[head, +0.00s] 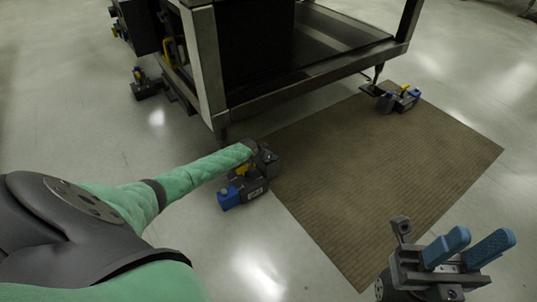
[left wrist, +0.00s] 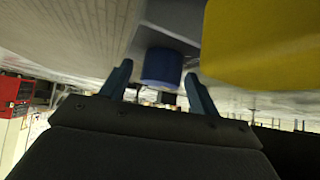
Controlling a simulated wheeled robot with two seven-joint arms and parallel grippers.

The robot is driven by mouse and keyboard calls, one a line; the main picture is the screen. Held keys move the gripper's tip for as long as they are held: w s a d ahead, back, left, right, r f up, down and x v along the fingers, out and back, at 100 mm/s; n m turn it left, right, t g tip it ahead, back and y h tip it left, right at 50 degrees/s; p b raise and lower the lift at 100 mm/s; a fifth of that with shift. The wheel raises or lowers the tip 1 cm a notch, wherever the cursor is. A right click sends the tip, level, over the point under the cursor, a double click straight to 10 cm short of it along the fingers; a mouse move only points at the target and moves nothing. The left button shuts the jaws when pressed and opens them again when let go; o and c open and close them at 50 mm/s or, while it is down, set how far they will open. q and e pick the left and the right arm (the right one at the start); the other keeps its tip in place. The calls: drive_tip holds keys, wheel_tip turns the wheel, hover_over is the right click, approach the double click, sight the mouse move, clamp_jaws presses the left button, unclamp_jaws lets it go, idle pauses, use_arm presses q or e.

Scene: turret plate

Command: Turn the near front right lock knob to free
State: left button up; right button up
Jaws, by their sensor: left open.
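A dark grey lock unit (head: 256,186) sits on the floor at the machine frame's near corner. It has a blue knob (head: 229,197) on its left end and a yellow part (head: 242,169) on top. My left arm reaches to this unit, and its gripper is mostly hidden there in the head view. In the left wrist view my left gripper (left wrist: 160,86) is open, with a blue cylindrical knob (left wrist: 162,66) between and beyond its fingertips. I see no clear contact. The yellow part (left wrist: 255,45) is close on the right. My right gripper (head: 468,249) is open and empty, its blue fingers apart.
The metal machine frame (head: 310,78) stands above the units. Similar units stand at the right (head: 400,98) and far left (head: 147,83). A brown mat (head: 385,185) covers the floor on the right. The grey floor in front is clear.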

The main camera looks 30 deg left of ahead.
use_arm(q)
drive_tip(key=p+v, duration=0.3)
drive_tip(key=v, duration=0.4)
drive_tip(key=shift+s+r, duration=0.2)
